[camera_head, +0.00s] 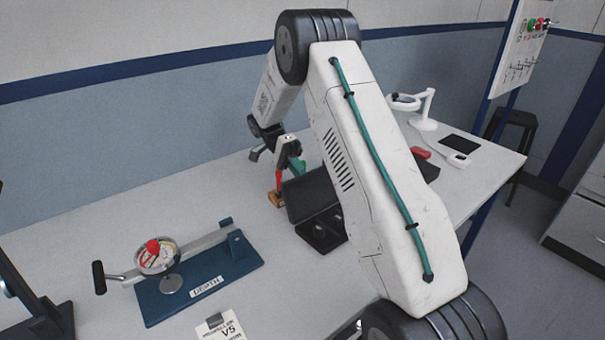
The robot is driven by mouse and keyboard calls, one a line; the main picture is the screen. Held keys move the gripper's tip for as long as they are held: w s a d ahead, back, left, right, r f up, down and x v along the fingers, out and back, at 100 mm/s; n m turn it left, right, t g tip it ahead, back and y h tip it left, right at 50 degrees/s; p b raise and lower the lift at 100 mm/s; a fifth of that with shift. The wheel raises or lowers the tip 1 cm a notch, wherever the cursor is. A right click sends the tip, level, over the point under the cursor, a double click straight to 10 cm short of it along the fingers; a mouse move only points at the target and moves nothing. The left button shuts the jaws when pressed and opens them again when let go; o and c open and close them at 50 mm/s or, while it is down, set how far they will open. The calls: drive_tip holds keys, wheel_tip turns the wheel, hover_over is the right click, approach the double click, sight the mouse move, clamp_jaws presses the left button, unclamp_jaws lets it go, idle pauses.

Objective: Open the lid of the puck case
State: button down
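The black puck case (322,234) sits on the bench behind my arm, which hides its right side. Its lid (309,193) appears raised at the back, and the dark inside of the base shows small round shapes. My gripper (290,168) is small in the picture, beyond the lid and to its upper left, pointing down. A red part and a green part show near its fingertips; I cannot tell whether they belong to the fingers. Whether it touches the lid, or is open or shut, is not clear.
A white card (221,326) lies near the front. A small orange-brown block (276,199) lies by the gripper. A white ring-topped stand (424,113) is at the back right.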

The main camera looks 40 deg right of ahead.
drive_tip(key=shift+s+f, duration=0.1)
drive_tip(key=shift+f, duration=0.15)
drive_tip(key=c, duration=1.5)
unclamp_jaws()
drive_tip(key=shift+r, duration=0.15)
